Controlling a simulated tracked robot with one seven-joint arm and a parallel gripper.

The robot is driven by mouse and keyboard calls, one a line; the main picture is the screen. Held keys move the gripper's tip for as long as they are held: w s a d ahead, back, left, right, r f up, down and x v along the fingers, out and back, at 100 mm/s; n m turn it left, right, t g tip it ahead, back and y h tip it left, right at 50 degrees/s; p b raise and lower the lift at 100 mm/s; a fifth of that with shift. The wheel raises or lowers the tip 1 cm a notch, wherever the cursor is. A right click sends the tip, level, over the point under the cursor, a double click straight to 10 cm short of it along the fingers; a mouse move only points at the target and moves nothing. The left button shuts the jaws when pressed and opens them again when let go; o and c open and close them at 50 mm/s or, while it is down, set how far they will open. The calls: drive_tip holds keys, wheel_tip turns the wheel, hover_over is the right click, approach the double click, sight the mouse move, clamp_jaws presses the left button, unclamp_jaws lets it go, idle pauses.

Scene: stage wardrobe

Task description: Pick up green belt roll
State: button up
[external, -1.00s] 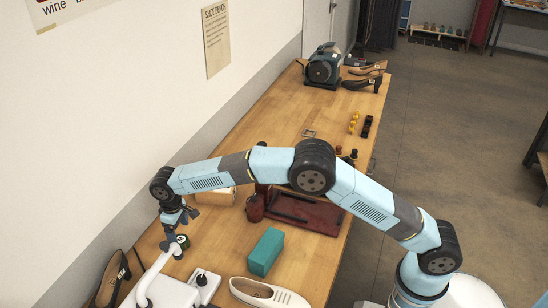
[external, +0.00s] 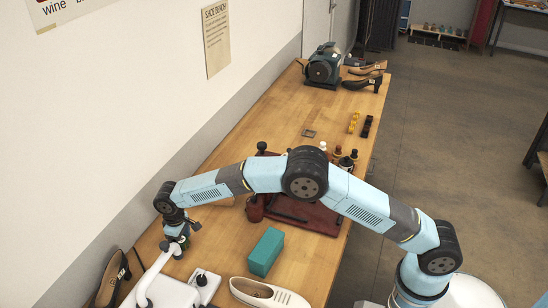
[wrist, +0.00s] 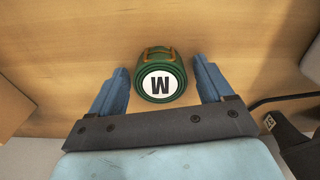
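The green belt roll (wrist: 161,77) has a white end disc with a black letter and a brass-coloured buckle on its edge. In the wrist view it stands on the wooden bench between the two blue fingers of my gripper (wrist: 161,85), with a gap on each side. My gripper is open. In the external view my gripper (external: 175,247) points down near the wall side of the bench, and the roll is mostly hidden behind it.
A white machine with a curved arm (external: 160,262) is close beside my gripper. A teal box (external: 266,251), a cream shoe (external: 268,293) and a dark heeled shoe (external: 110,280) are nearby. A dark red tray (external: 318,219) lies farther along the bench.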

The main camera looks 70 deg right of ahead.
drive_tip(key=c, duration=1)
drive_tip(key=shift+r, duration=0.1)
